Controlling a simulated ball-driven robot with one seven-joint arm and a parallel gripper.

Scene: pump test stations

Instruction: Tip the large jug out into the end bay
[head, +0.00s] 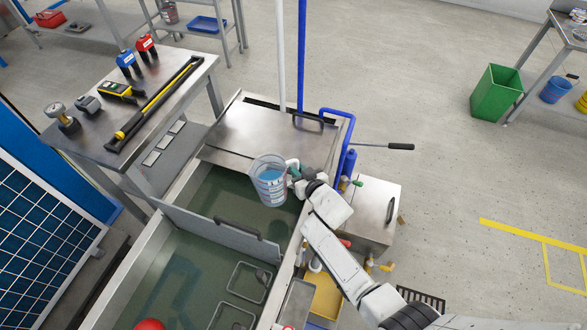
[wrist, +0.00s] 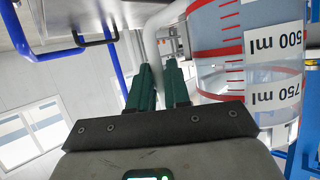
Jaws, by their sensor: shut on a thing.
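The large jug (head: 269,183) is clear, with red scale marks and a bluish content that looks like water. It is held over the green-floored end bay (head: 222,192) of the tank, between the metal cover and the partition, and looks roughly upright. My gripper (head: 299,172) is at its right side, shut on its white handle. In the wrist view the teal fingers (wrist: 158,85) close on the handle (wrist: 157,32), and the jug wall (wrist: 228,45) with its 500 and 750 ml labels fills the right side.
A metal cover (head: 262,135) with a handle lies beyond the bay. A partition (head: 215,232) with a handle stands on the near side. The nearer bay holds a red ball (head: 150,325) and wire baskets (head: 248,281). Blue pipe (head: 345,125) and a lever (head: 400,146) stand right of the tank.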

